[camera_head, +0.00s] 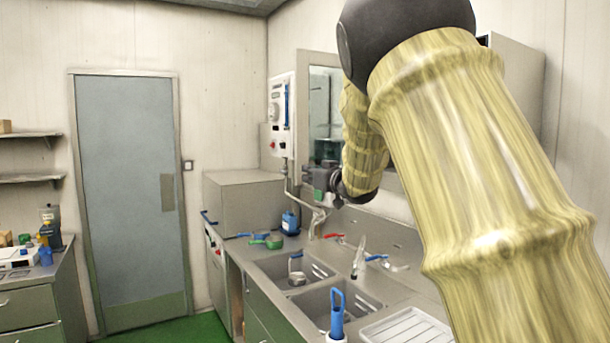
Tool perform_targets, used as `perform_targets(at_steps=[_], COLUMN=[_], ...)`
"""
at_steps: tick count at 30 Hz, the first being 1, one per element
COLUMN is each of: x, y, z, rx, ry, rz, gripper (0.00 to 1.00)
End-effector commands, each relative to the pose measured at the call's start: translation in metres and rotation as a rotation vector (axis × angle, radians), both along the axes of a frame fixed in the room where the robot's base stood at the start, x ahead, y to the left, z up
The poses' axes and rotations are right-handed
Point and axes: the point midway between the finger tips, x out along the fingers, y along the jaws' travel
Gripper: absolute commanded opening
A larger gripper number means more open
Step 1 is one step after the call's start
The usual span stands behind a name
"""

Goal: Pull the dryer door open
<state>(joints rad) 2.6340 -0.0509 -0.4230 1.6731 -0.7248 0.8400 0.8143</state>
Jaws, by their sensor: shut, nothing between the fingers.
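No door is clearly marked as the dryer's. My arm hides part of the back wall.
Two sinks (290,268) with taps fill the counter. A blue bottle (290,222) and a green scoop (267,242) lie between unit and sinks. A white wall box (281,117) hangs behind. A grey room door (130,195) and green floor (178,332) are left.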

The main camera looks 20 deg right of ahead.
Motion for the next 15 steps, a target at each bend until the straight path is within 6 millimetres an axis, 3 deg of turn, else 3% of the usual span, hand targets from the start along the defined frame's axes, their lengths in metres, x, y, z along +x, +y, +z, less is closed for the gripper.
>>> perform_targets(at_steps=[15], x=[-0.068], y=[-0.003], z=[-0.001], rx=[0.002], ry=[-0.003], rz=[0.009], gripper=[0.0])
